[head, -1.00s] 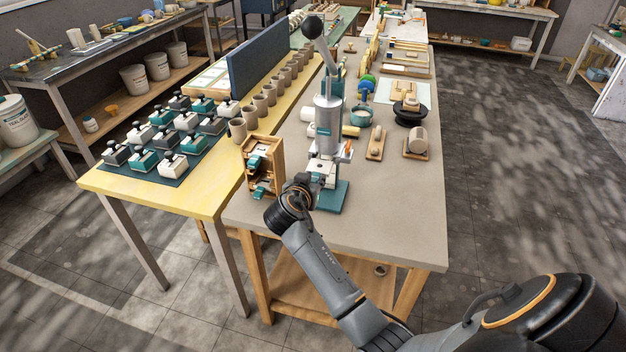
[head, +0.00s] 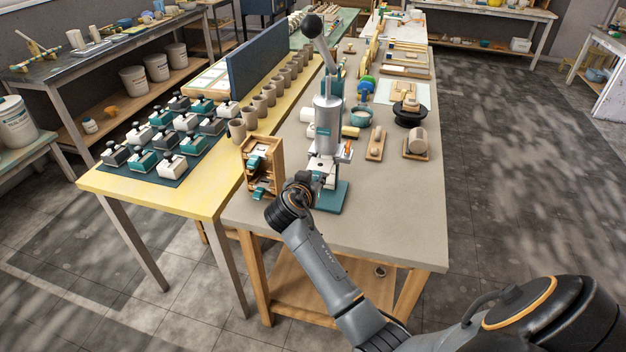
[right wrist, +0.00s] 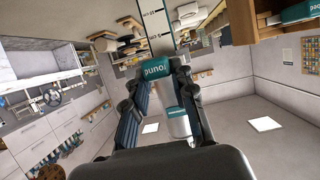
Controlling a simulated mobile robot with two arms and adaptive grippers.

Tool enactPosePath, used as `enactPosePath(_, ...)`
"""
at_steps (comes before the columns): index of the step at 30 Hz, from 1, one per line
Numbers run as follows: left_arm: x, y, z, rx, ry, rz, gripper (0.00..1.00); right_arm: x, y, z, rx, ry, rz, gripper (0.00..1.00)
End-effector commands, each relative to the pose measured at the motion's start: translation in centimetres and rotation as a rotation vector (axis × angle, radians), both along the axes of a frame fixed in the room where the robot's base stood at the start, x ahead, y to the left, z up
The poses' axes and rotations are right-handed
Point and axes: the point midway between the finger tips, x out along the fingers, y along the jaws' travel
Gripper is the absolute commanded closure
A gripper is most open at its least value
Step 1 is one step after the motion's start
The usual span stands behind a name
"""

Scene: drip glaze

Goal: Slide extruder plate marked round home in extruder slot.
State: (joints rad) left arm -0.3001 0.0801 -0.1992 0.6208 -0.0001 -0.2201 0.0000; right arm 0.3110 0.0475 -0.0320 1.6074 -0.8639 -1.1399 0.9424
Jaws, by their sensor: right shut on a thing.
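The extruder (head: 327,118) stands upright on the bench, with a silver barrel, a raised lever with a black knob and a teal base (head: 331,197). My right gripper (head: 306,185) is at the front of its lower part. In the right wrist view, my right gripper (right wrist: 157,76) is shut on the teal end of the plate marked round (right wrist: 156,69), whose lettering appears upside down. A pale strip with tick marks (right wrist: 155,22) runs on beyond that end. The gripper hides the slot, so I cannot tell how far in the plate sits. My left gripper is not in view.
A wooden rack (head: 276,152) holding teal-ended pieces stands close left of the extruder. A yellow table (head: 108,182) with teal and white blocks adjoins on the left. The grey bench top (head: 395,215) is clear to the front right.

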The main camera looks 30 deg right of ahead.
Motion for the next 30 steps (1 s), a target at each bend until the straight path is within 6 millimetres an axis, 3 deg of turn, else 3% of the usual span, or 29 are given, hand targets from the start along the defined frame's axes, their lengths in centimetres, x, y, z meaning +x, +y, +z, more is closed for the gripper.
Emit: enactPosePath(30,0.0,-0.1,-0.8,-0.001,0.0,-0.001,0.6,1.4,-1.6,0.0,-0.001,-0.002,0.0,1.0)
